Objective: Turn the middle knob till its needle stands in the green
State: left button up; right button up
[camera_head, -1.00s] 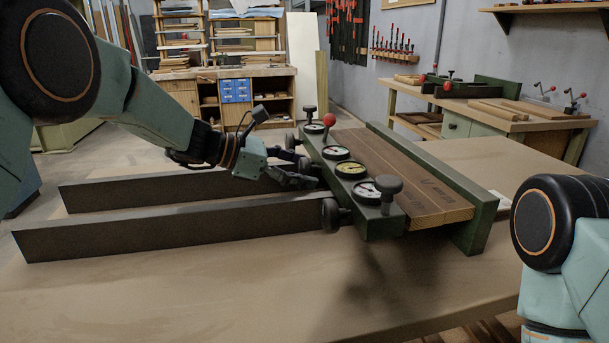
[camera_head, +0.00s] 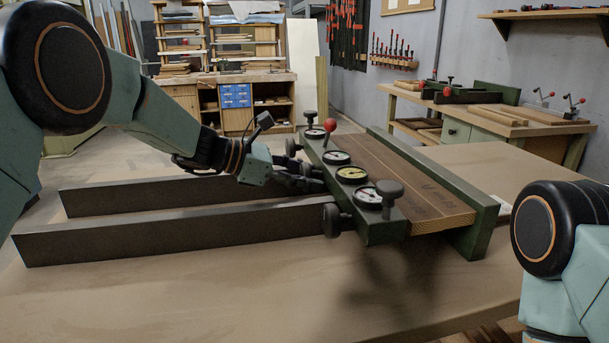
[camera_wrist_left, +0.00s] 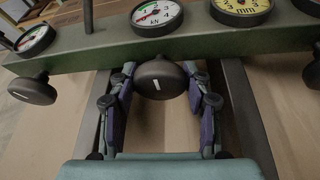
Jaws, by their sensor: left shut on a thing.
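The middle knob (camera_wrist_left: 163,80) is dark and round with a white mark, on the front of the green press beam (camera_wrist_left: 95,57). My left gripper (camera_wrist_left: 163,88) has one finger on each side of it and is shut on it. In the head view my left gripper (camera_head: 313,181) is at the beam's side and the knob is hidden there. Above the knob is the white kN dial (camera_wrist_left: 157,14) with green and red bands; it is the second from the far end in the head view (camera_head: 336,158). I cannot tell where its needle stands. My right gripper is out of view.
A far knob (camera_wrist_left: 33,90) and a near knob (camera_head: 333,221) flank the middle one. A yellow mm dial (camera_wrist_left: 240,10) sits beside the kN dial. Two dark rails (camera_head: 170,235) run left from the press. A red-balled lever (camera_head: 329,125) stands on the beam. The table front is clear.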

pick_arm(q)
jog(key=shift+c, duration=0.5)
jog(key=shift+f+m+t+b, duration=0.25)
jog(key=shift+m+b, duration=0.35)
jog(key=shift+b, duration=0.65)
jog(key=m+t+b, duration=0.2)
jog(key=b, duration=0.4)
jog(key=shift+r+m+t+b, duration=0.25)
jog(key=shift+m+b, duration=0.65)
jog(key=shift+b, duration=0.85)
jog(key=o, duration=1.2)
jog(key=shift+c, duration=0.2)
